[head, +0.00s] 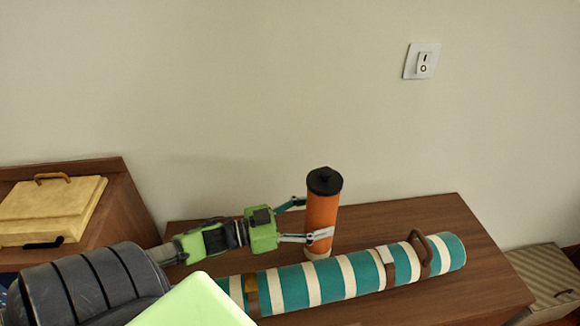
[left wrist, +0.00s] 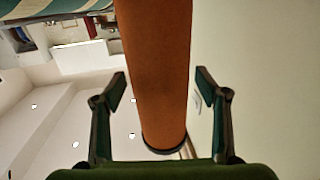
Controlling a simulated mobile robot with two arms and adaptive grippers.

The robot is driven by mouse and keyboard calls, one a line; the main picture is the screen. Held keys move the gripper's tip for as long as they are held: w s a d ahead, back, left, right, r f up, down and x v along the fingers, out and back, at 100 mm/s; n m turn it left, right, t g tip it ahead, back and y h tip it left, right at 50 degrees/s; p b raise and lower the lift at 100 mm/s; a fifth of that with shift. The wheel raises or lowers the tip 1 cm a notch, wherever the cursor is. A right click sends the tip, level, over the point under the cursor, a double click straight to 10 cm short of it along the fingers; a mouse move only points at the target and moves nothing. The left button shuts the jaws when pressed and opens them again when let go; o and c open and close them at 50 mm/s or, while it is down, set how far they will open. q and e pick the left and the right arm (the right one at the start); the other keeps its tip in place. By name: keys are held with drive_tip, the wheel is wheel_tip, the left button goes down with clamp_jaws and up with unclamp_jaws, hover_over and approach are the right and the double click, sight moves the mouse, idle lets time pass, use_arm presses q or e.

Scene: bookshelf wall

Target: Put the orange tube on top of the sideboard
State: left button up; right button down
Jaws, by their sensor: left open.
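The orange tube (head: 321,212) has a black cap and stands upright on the wooden sideboard top (head: 430,215), near the wall. My left gripper (head: 312,218) reaches in from the left with its fingers on either side of the tube. In the left wrist view the orange tube (left wrist: 158,75) runs between the two spread fingertips (left wrist: 160,85), with a gap on each side. The left gripper is open. The tube's lower end is partly hidden behind a striped roll in the head view. My right gripper is not in view.
A teal and white striped roll (head: 345,278) with a brown handle lies along the front of the sideboard top. A yellow case (head: 50,210) sits on a wooden unit at left. A striped box (head: 548,275) is at lower right. A switch (head: 423,62) is on the wall.

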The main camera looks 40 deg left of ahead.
use_arm(q)
drive_tip(key=b+v, duration=0.1)
drive_tip(key=v, duration=0.9)
drive_tip(key=shift+s, duration=0.25)
drive_tip(key=shift+a+r, duration=0.1)
drive_tip(key=shift+a, duration=0.05)
